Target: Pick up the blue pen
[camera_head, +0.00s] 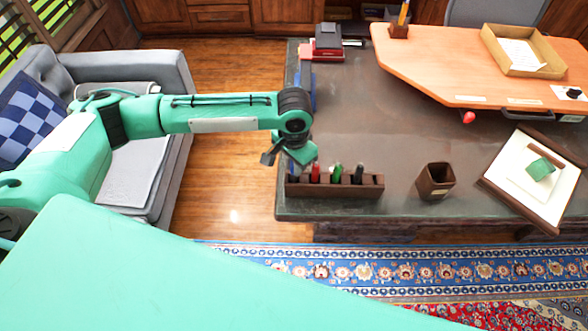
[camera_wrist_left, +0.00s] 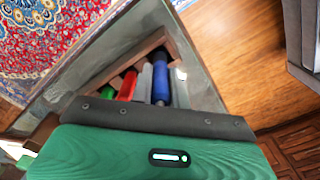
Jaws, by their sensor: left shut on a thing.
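The blue pen (camera_wrist_left: 161,82) stands in the left end slot of a dark wood pen holder (camera_head: 340,190) at the desk's near left corner. My left gripper (camera_head: 291,163) is over that end of the holder, shut on the blue pen, with its grey fingers on either side of it in the wrist view. The gripper hides most of the pen in the head view. The pen still appears to be within the holder. My right gripper is not in view.
A red pen (camera_head: 315,172), a green pen (camera_head: 337,172) and a black pen (camera_head: 358,174) stand in the same holder. A brown cup (camera_head: 435,181) and a tilted tray (camera_head: 500,190) are to the right. Open desk surface lies behind the holder.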

